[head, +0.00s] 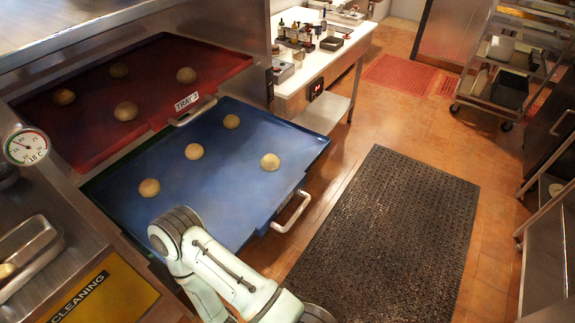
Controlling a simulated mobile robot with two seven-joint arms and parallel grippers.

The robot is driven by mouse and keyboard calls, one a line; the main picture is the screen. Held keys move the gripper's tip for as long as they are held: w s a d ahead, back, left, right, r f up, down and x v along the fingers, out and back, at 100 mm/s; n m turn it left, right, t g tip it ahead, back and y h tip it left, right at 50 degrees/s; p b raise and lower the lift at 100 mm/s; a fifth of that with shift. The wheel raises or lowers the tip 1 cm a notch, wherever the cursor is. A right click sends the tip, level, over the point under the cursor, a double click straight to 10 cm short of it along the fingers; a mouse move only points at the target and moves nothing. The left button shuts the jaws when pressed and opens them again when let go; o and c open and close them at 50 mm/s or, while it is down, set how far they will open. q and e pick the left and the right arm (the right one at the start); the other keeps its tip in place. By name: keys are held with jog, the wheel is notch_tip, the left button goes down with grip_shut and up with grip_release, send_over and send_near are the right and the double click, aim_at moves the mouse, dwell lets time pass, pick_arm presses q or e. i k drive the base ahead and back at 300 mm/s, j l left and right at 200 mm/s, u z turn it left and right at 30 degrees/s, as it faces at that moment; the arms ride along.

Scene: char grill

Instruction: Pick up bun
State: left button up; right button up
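Several round tan buns sit apart on the blue tray (235,190): one at the back (231,121), one in the middle (194,151), one at the right (270,161) and one at the front left (149,187). Several more buns, such as the one at the right (186,75), sit on the dark red tray (150,75) behind it. One of my arms reaches in from the bottom, its grey joint over the blue tray's front edge, near the front-left bun. No gripper fingers show for either arm.
The blue tray has a front handle (291,212). A label marked "TRAY 2" (187,102) is on the red tray. A dial thermometer (27,146) is at the left. A white counter with bottles (325,70) stands behind. A black floor mat (385,240) lies in open floor at the right.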

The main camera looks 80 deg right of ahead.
aim_at(270, 163)
jog(key=z, duration=2.6)
jog(key=u, duration=0.5)
jog(key=i+l+u, duration=0.1)
jog(key=u, duration=0.4)
jog(key=l+u, duration=0.15)
jog(key=u, duration=0.3)
jog(key=l+u, duration=0.5)
jog(key=k+l+u, duration=0.2)
jog(key=l+u, duration=0.25)
jog(key=k+l+u, duration=0.2)
jog(key=l, duration=0.25)
jog(key=k+l+u, duration=0.25)
jog(key=k+l, duration=0.1)
jog(key=l, duration=0.1)
